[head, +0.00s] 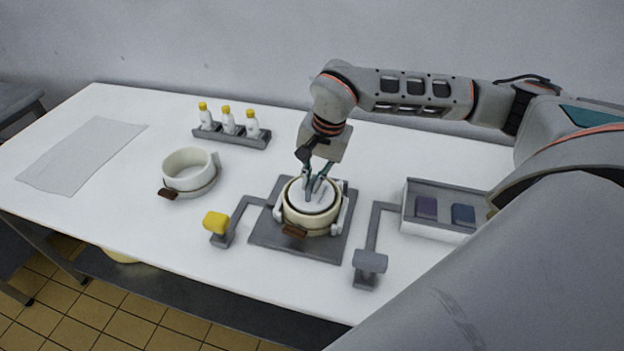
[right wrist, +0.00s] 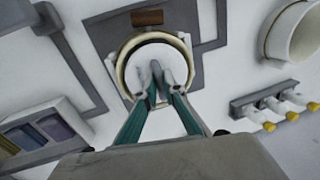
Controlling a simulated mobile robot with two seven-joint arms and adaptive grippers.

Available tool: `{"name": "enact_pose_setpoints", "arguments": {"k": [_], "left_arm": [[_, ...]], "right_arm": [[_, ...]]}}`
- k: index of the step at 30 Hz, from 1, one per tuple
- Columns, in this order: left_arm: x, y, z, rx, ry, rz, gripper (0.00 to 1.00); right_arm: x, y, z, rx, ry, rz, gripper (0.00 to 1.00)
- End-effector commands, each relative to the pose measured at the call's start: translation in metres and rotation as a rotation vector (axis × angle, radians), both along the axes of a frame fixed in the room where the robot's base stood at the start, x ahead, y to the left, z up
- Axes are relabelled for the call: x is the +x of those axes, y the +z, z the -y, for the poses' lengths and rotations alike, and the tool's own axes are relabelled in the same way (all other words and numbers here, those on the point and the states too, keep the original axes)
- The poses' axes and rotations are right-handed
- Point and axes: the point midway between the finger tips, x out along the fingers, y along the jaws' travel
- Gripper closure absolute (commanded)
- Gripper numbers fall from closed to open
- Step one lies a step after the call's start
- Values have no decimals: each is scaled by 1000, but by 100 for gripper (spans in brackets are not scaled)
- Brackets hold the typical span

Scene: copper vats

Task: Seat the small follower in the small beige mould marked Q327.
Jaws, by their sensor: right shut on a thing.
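A beige mould (head: 309,219) with a brown tag stands on a grey plate; the tag's lettering is too small to read. A white disc-shaped follower (head: 300,193) lies within the mould's rim, and it also shows in the right wrist view (right wrist: 171,66). My right gripper (head: 314,190) points down from above and is shut on the follower's middle. I cannot tell how deep the follower sits. In the right wrist view the beige rim (right wrist: 121,72) shows around the disc. My left gripper is not in view.
A second white mould (head: 189,172) with a brown tag stands to the left. A rack (head: 232,137) holds yellow-capped bottles. A yellow-headed stand (head: 216,223) and a grey-headed stand (head: 370,262) flank the plate. A tray (head: 437,226) with dark blocks is right. A sheet (head: 82,153) lies far left.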

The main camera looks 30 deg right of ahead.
Motion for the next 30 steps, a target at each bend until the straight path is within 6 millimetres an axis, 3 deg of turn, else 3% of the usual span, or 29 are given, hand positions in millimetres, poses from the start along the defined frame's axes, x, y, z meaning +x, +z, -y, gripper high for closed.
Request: {"name": "enact_pose_setpoints", "arguments": {"k": [28,30], "left_arm": [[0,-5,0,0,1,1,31],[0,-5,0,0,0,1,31]], "right_arm": [[0,-10,0,1,0,1,100],[0,-10,0,1,0,1,76]]}}
